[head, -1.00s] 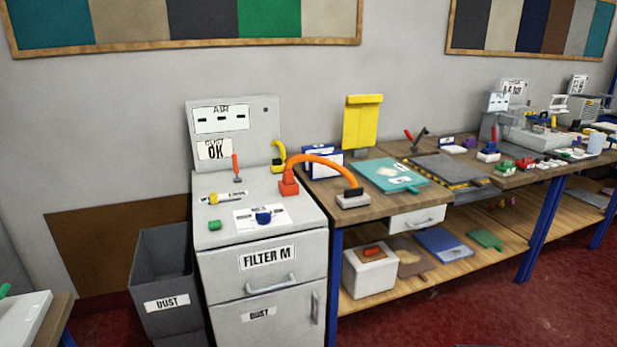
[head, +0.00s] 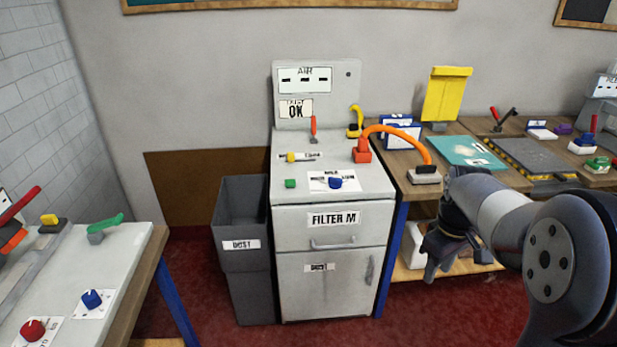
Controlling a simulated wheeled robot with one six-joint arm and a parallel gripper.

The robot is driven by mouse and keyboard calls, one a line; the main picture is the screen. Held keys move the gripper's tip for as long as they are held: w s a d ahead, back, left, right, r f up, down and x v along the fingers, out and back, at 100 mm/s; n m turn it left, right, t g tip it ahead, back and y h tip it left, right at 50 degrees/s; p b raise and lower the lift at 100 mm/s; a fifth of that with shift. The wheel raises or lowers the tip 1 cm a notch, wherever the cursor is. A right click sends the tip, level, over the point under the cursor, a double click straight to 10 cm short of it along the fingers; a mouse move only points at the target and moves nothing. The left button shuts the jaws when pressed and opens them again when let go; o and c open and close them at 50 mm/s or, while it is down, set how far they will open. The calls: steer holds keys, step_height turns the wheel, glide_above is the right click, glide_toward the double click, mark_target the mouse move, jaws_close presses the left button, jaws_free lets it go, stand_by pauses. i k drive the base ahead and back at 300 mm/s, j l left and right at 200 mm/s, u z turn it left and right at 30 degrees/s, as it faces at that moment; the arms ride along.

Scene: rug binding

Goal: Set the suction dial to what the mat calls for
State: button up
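A blue dial (head: 335,182) sits on a white label on top of the grey filter cabinet (head: 290,212). The label's words are too small to read surely, and I cannot tell the dial's setting. A teal mat (head: 462,152) with pale patches lies on the workbench to the right; its markings are not legible. My gripper (head: 434,270) hangs in front of the bench, right of the cabinet and lower than the dial, apart from both. It is dark and small here, and its finger opening cannot be made out.
An orange hose (head: 398,131) arches from cabinet to bench. A green button (head: 290,183), a yellow slider (head: 291,157) and a red lever (head: 313,128) stand near the dial. A grey dust bin (head: 241,245) is left of the cabinet. Another bench (head: 130,245) stands front left.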

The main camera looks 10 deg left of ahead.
mark_target(334, 183)
steer(key=i+u, duration=0.35)
steer(key=i+l+u, duration=0.15)
steer(key=u, duration=0.25)
steer(key=i+l+u, duration=0.45)
steer(key=i+l, duration=0.65)
